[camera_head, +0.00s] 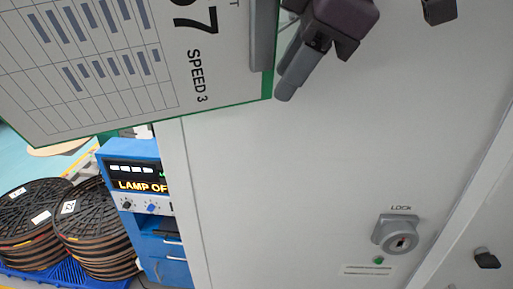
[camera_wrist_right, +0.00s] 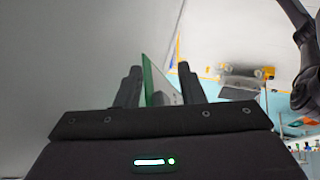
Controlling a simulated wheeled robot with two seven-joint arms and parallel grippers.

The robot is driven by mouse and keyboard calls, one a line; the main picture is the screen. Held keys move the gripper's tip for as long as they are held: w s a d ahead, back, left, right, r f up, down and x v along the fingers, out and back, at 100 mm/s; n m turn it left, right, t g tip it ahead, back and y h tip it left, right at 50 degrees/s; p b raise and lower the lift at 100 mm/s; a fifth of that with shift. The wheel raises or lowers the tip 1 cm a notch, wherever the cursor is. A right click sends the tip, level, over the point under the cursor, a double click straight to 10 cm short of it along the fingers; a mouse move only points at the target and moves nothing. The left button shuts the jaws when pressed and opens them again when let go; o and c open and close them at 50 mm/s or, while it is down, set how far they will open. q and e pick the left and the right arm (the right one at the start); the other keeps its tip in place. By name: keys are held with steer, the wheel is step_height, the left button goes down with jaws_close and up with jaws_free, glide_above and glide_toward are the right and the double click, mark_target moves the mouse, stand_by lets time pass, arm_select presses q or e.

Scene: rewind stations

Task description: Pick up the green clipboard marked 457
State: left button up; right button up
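The green-edged clipboard (camera_head: 150,70) fills the upper left of the head view, close and tilted. Its sheet shows "57" and "SPEED 3"; the rest of the number is cut off by the frame's top. A grey strip (camera_head: 263,35) runs along its right edge. My right gripper (camera_head: 288,85) is at that edge. In the right wrist view, the clipboard (camera_wrist_right: 152,88) shows nearly edge-on between the two fingers of my right gripper (camera_wrist_right: 160,70). The fingers stand apart, with no clear grip on it. My left gripper is not in view.
A large pale panel (camera_head: 300,190) with a key lock (camera_head: 397,236) fills the right side. At lower left are a blue station (camera_head: 137,150) with a lit display and stacks of black reels (camera_head: 95,225) on a blue pallet (camera_head: 70,280).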

steer(key=shift+w+d, duration=0.1)
steer(key=shift+d, duration=0.35)
steer(key=shift+c, duration=1.2)
steer(key=shift+w+d, duration=0.1)
steer(key=shift+d, duration=0.05)
steer(key=shift+c, duration=1.1)
steer(key=shift+r, duration=0.1)
jaws_close()
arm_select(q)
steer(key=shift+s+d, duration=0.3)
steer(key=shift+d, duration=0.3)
arm_select(e)
steer(key=shift+a, duration=0.2)
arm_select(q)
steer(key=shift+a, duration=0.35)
arm_select(e)
steer(key=shift+f, duration=0.25)
